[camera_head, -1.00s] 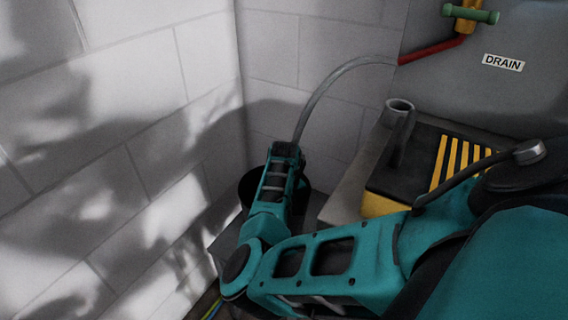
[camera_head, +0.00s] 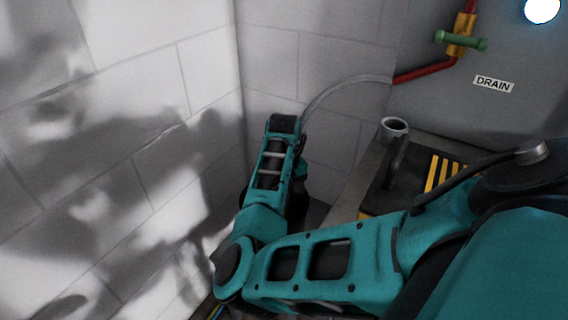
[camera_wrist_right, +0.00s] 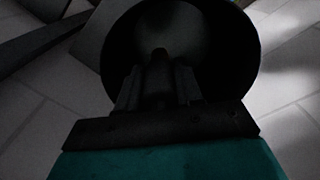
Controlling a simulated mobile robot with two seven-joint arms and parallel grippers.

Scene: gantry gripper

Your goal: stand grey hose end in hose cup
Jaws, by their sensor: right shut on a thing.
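The grey hose (camera_head: 340,89) arcs from a red pipe down behind my right wrist in the head view. My right gripper (camera_wrist_right: 157,80) is shut on the hose end (camera_wrist_right: 160,57), a dark narrow piece between the fingers in the right wrist view. The wrist hides the held end in the head view. The hose cup, a grey open-topped cylinder (camera_head: 394,128), stands right of my wrist, apart from it. My left gripper is not in view.
A dark round vessel (camera_wrist_right: 240,60) opens beyond the fingers in the right wrist view. A black unit with yellow stripes (camera_head: 440,174) is beside the cup. A green-handled valve (camera_head: 461,41) and DRAIN label (camera_head: 493,84) are behind. Block walls (camera_head: 130,120) close the left.

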